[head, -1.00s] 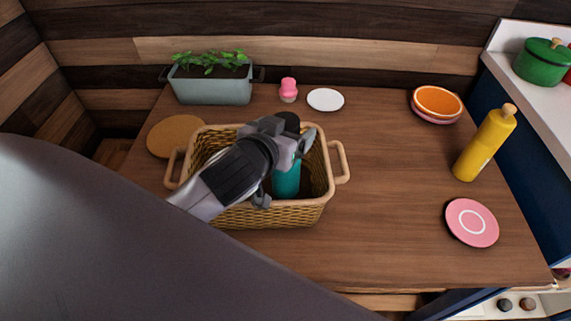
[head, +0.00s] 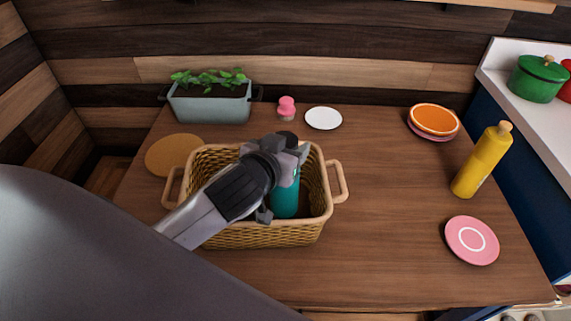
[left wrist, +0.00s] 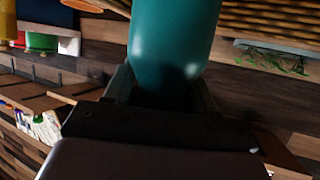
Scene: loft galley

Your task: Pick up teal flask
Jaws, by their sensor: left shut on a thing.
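The teal flask (head: 285,201) stands about upright inside the wicker basket (head: 262,235), with a dark cap at its top. My left gripper (head: 285,172) reaches into the basket from the left and is shut on the flask's upper body. The gripper hides part of the flask in the head view. In the left wrist view the flask (left wrist: 172,40) fills the top middle between the two fingers (left wrist: 160,92). Whether the flask's base touches the basket floor cannot be told. My right gripper is not in view.
A planter (head: 210,104), a pink-topped shaker (head: 286,107) and a white plate (head: 323,118) stand behind the basket. A cork mat (head: 172,153) lies left. Orange bowls (head: 434,120), a yellow bottle (head: 480,163) and a pink plate (head: 471,246) are at right. The table between is clear.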

